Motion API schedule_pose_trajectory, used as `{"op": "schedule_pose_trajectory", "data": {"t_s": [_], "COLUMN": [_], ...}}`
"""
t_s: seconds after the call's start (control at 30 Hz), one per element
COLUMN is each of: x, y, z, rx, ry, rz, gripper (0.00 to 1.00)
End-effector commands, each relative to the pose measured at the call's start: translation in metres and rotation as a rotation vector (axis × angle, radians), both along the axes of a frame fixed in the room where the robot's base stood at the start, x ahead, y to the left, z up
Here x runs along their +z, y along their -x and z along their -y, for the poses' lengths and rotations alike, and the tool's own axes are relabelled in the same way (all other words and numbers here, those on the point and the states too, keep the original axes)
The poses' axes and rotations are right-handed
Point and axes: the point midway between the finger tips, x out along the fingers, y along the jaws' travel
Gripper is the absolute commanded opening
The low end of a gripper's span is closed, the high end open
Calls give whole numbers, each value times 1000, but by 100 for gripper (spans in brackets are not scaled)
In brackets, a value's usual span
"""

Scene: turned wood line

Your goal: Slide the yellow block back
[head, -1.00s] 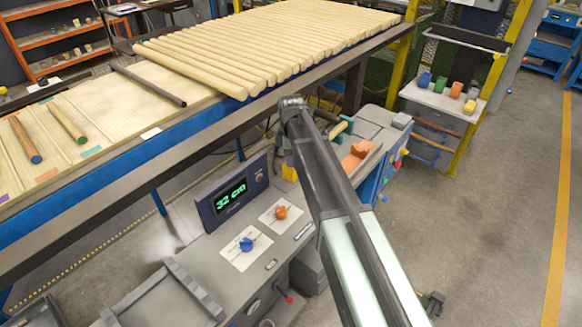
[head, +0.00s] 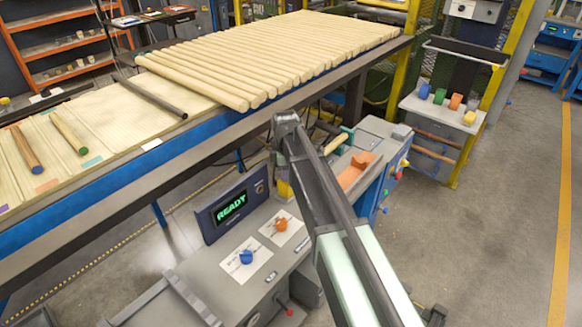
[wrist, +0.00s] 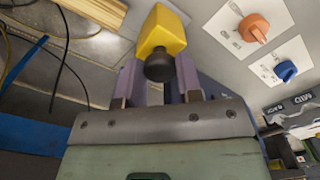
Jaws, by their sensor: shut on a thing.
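The yellow block (wrist: 162,30) is in the wrist view, at the top middle, with a round black knob (wrist: 159,65) on its near side. My gripper (wrist: 160,80) is shut on it, with its two purple-grey fingers on either side of the knob. The exact contact is partly hidden by the knob. In the head view a small yellow part of the block (head: 284,188) shows below the end of my arm, beside the display; the arm hides most of the gripper there.
A dark display (head: 231,209) reads READY. An orange knob (head: 281,225) and a blue knob (head: 246,257) stand on white plates on the grey bench. The long table with wooden rods (head: 270,65) runs behind. An orange block (head: 357,168) lies right of my arm.

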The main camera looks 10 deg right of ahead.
Motion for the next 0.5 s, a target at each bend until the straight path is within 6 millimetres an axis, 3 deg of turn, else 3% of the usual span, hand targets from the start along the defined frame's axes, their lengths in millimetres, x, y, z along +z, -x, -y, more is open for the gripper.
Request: {"op": "schedule_pose_trajectory", "data": {"t_s": [0.3,0.33,0.5], "x": [0,0,0], "y": [5,5,5], "z": [-7,-7,-6], "rx": [0,0,0], "ry": [0,0,0], "rz": [0,0,0], "gripper": [0,36,59]}}
